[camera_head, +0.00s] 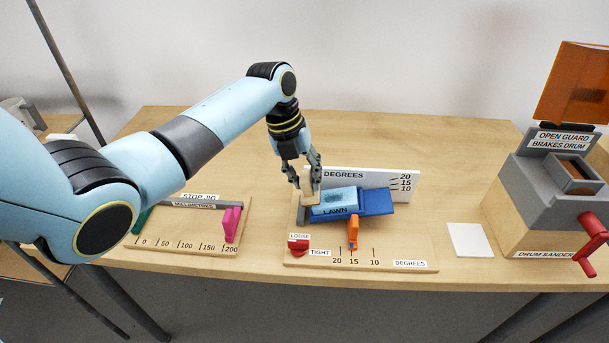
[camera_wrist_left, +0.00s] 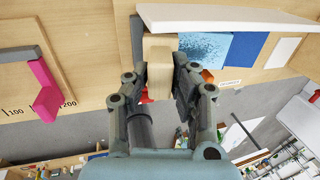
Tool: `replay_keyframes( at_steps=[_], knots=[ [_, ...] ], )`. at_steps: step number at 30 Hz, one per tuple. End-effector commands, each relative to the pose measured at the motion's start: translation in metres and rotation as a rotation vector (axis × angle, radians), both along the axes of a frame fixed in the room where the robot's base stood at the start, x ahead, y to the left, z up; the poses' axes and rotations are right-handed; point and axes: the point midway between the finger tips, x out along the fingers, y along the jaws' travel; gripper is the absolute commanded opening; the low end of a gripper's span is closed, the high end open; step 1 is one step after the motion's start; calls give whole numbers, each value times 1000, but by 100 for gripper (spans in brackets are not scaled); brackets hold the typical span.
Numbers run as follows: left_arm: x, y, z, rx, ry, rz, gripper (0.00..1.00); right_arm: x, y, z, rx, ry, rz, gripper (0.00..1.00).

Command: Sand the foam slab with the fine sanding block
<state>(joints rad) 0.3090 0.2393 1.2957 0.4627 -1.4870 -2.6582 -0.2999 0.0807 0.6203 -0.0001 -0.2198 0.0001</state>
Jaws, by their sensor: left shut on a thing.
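The foam slab (camera_head: 334,203) is blue, with a speckled lighter top and the word LAWN on its front. It lies on a darker blue bed (camera_head: 376,202) and also shows in the wrist view (camera_wrist_left: 204,46). My left gripper (camera_head: 308,174) points down at the slab's left end, its fingers shut on the pale wooden sanding block (camera_head: 310,196). The block also stands between the fingers in the wrist view (camera_wrist_left: 160,55). Its base is at or just above the slab's left edge; I cannot tell whether it touches. Its underside is hidden. My right gripper is not in view.
A white DEGREES board (camera_head: 340,178) stands behind the slab. An orange pointer (camera_head: 353,232) and red LOOSE/TIGHT knob (camera_head: 298,245) are in front. The stop jig (camera_head: 190,240) is left. A white tile (camera_head: 470,240) and the drum sander (camera_head: 545,200) are right.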

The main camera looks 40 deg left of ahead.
Motion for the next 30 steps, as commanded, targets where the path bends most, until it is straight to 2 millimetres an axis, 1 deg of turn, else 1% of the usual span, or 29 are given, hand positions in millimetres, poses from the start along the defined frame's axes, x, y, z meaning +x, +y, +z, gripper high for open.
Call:
replay_keyframes(
  at_steps=[22,26,30],
  knots=[
    [2,-3,-15,1,-1,0,0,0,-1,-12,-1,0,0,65],
    [3,-4,-14,1,-1,0,0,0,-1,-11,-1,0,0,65],
    [7,-12,-11,-2,-1,-1,0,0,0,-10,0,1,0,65]
  ],
)
